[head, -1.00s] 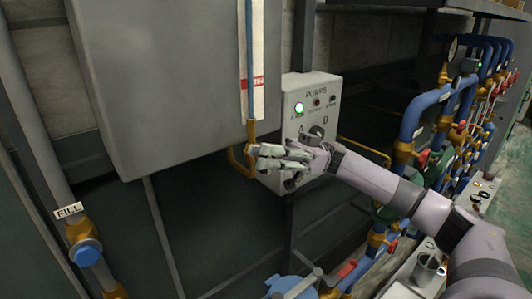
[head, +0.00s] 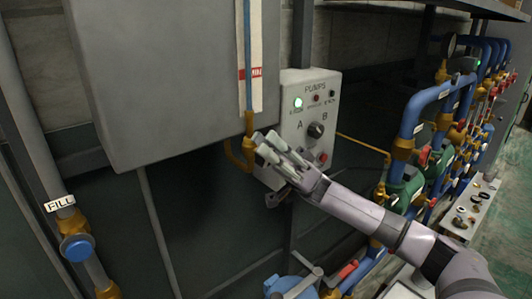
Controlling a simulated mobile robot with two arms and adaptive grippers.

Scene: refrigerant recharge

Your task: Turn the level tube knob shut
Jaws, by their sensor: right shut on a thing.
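The level tube (head: 248,60) is a thin blue vertical tube on a white scale strip at the right side of the grey tank. Its lower end meets a brass fitting (head: 249,128) with a bent brass pipe. My right gripper (head: 264,148) is at this fitting, its pale fingers pointing up and left. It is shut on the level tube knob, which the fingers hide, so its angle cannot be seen. My left gripper is not in view.
The grey tank (head: 170,80) hangs just left of the tube. The pumps panel (head: 311,105), with a lit green lamp and an A/B selector, stands close behind my gripper. Blue pipes with valves (head: 418,120) fill the right. A FILL valve (head: 76,246) is lower left.

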